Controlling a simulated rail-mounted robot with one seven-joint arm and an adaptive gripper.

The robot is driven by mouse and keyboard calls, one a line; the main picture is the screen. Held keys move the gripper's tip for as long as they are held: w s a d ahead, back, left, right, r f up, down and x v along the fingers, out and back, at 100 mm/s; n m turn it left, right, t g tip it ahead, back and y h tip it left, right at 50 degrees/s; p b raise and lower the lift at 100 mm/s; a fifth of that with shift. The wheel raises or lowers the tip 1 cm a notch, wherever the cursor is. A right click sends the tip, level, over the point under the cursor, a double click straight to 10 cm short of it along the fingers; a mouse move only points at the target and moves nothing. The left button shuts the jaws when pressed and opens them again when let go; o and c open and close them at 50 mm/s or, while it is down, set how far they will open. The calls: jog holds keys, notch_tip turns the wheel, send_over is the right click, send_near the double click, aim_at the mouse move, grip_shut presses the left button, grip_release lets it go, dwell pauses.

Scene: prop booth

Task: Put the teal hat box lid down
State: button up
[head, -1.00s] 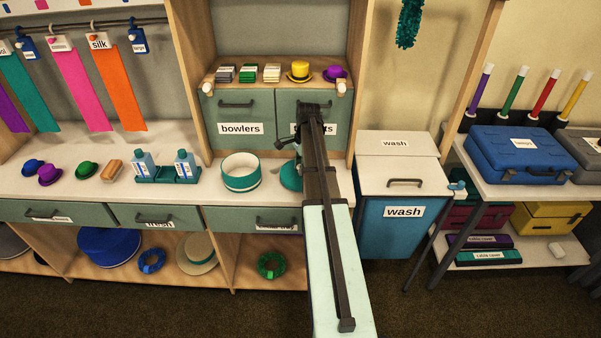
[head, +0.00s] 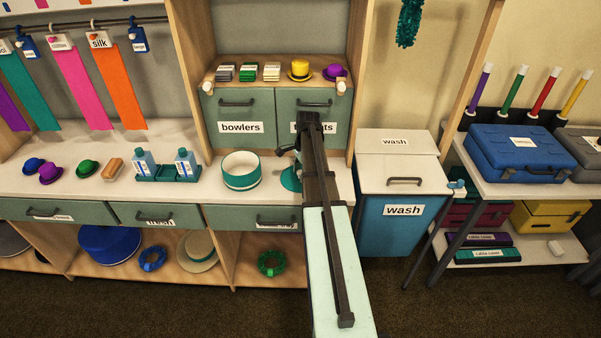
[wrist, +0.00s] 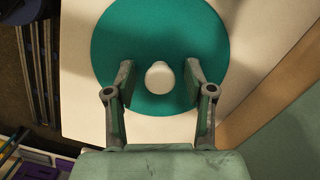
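The teal hat box lid (wrist: 158,30) is a flat round disc with a pale knob (wrist: 158,77) at its centre. In the head view the lid (head: 290,180) shows at the white counter, right of the hat box, mostly hidden behind my arm. It looks flat on the counter. My gripper (wrist: 159,74) is over the lid with a finger on each side of the knob. Gaps show between the knob and both fingers. The white hat box (head: 241,172) with teal bands stands open-topped on the counter.
A teal holder with bottles (head: 167,172) stands left of the hat box. The cabinet with labelled drawers (head: 239,125) rises behind. A blue wash bin (head: 396,225) stands right of the counter. A strip of counter in front of the hat box is clear.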

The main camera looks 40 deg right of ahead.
jog(key=shift+r, duration=0.1)
notch_tip(320, 180, up, 12)
jog(key=d+b, duration=0.1)
jog(key=b, duration=0.2)
jog(key=shift+s+d, duration=0.2)
dwell(0.4)
